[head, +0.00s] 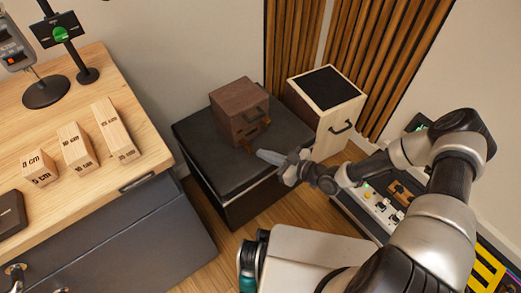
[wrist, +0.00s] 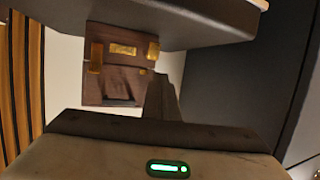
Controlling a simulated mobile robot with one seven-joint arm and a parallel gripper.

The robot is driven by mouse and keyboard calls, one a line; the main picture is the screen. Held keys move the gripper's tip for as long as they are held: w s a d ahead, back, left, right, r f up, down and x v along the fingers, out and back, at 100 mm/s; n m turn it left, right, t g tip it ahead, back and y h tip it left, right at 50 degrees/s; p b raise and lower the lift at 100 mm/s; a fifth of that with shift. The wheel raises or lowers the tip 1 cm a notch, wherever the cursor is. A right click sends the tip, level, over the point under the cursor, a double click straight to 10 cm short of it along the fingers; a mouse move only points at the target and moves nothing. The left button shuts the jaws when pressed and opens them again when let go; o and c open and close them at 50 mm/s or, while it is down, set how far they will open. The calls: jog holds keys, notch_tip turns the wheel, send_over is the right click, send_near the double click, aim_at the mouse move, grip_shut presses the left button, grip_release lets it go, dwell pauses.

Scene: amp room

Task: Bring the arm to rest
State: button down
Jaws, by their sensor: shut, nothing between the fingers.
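My gripper (head: 268,157) is shut and empty in the head view. It is held out to the left, in front of a dark brown wooden box (head: 238,110) with a small handle. The box stands on a black cushioned stool (head: 193,137), and the fingertips look close to its lower front; I cannot tell if they touch. In the wrist view my gripper (wrist: 163,95) shows at the centre, with the brown box (wrist: 120,80) and its brass fittings just beyond. My arm reaches in from the right of the head view, bent.
A pale wooden box with a black top (head: 335,105) stands right of the stool. A wooden-topped cabinet (head: 60,190) with marked blocks (head: 75,148) is at the left. Equipment with knobs (head: 383,210) lies under my arm. Slatted panels (head: 292,45) line the wall.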

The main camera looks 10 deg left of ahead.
jog(key=shift+s+d+r, duration=0.1)
jog(key=shift+s+d, duration=0.1)
jog(key=shift+d, duration=0.05)
dwell(0.3)
